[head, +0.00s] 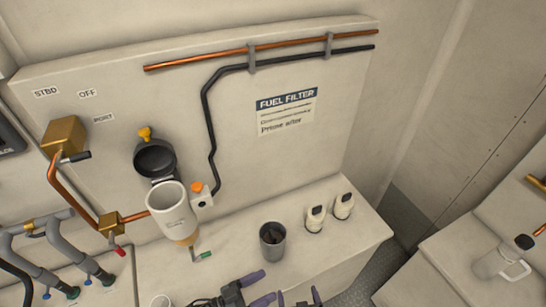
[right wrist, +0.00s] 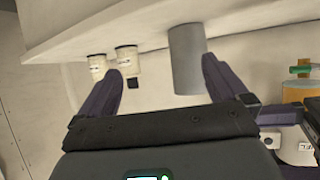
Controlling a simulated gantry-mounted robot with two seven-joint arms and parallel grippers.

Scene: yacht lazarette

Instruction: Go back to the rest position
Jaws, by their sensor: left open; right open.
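My left gripper (head: 258,289) is at the bottom edge of the head view, its purple fingers apart with nothing between them. My right gripper (head: 299,297) is just to its right, mostly cut off by the frame edge. In the right wrist view my right gripper (right wrist: 160,70) has its two fingers spread wide and empty. A grey cup (head: 272,250) with a dark inside stands on the ledge beyond the grippers. The cup also shows in the right wrist view (right wrist: 186,62), beyond the fingers and apart from them.
Two small white bottles (head: 315,219) (head: 343,206) stand right of the cup. The white filter bowl (head: 168,209), with its black lid (head: 155,159) raised behind it, is at left. A white cup (head: 160,300) is at the bottom edge. A clear mug (head: 497,263) stands on the right bench.

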